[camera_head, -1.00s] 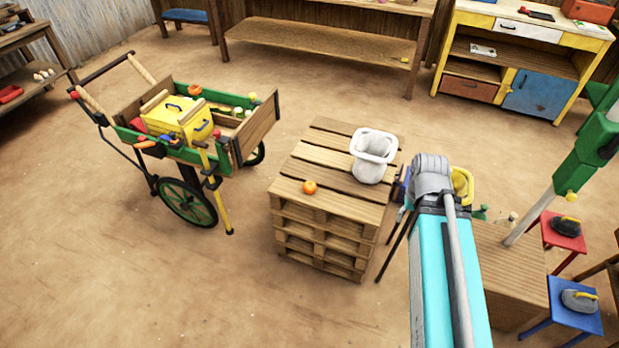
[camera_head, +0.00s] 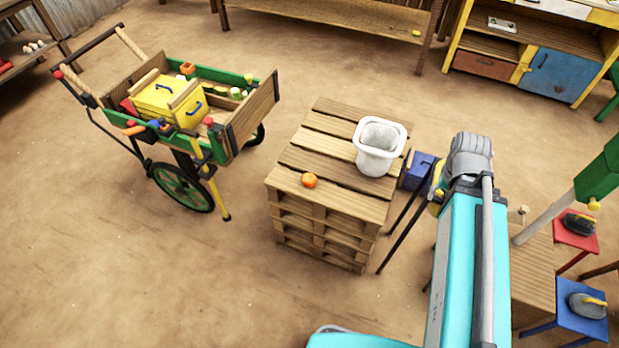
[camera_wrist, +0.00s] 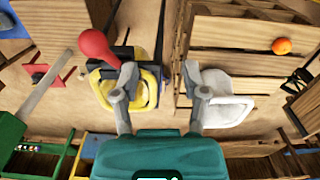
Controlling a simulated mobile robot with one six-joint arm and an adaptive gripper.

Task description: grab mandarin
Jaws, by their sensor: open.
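The mandarin (camera_head: 309,180) is small, round and orange. It sits near the front left of the top of a wooden pallet stack (camera_head: 330,213). In the wrist view the mandarin (camera_wrist: 281,46) is at the upper right. My gripper (camera_wrist: 160,76) is open with nothing between its fingertips, well to the left of the mandarin in that view. In the head view my turquoise arm is to the right of the stack, and the fingers cannot be made out there.
A white open-topped container (camera_head: 379,148) stands on the stack behind and right of the mandarin. A loaded cart (camera_head: 258,112) stands to the left. A blue box (camera_head: 417,172) and dark legs are right of the stack. Bare floor (camera_head: 110,270) lies at the front left.

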